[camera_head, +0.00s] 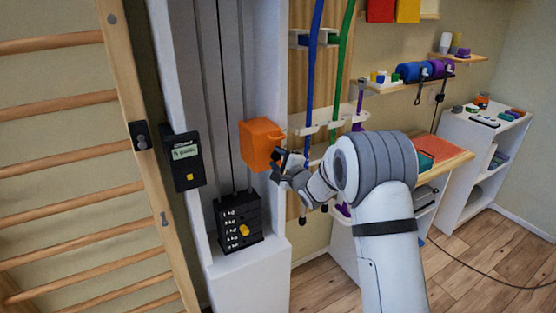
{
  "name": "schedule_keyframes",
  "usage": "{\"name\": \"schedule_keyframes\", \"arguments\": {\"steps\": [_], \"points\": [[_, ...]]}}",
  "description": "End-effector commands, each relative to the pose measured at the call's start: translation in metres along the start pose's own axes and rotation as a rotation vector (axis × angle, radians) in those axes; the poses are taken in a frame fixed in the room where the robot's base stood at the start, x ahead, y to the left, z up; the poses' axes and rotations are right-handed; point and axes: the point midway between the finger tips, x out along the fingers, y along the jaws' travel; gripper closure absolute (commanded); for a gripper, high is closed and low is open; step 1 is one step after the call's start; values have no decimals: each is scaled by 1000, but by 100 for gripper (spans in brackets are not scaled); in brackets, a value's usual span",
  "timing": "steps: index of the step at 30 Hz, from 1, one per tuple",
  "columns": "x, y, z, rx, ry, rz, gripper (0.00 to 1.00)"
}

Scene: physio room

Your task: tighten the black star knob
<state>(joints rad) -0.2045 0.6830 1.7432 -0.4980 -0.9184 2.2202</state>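My arm reaches in from the lower right, and my gripper (280,166) is at the right side of this block. Dark parts show at the gripper's end, close to or touching the block. I cannot tell whether one of them is the black star knob or all are gripper fingers. The finger gap is too small and hidden to read.
A weight stack (238,222) with a yellow pin stands low in the column. A black display box (184,160) hangs on its left side, beside wooden wall bars (70,140). Blue (314,60) and green (342,70) bands hang close behind my gripper. A desk and white shelf (478,150) stand right.

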Motion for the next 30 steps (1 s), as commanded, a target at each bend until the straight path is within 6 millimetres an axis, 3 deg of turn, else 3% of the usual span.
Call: {"name": "schedule_keyframes", "arguments": {"steps": [4,13,24,30], "points": [[0,0,0,-1,0,0,46],[-4,0,0,-1,0,0,46],[-61,0,-1,-1,2,0,46],[-77,0,0,-1,0,0,46]]}}
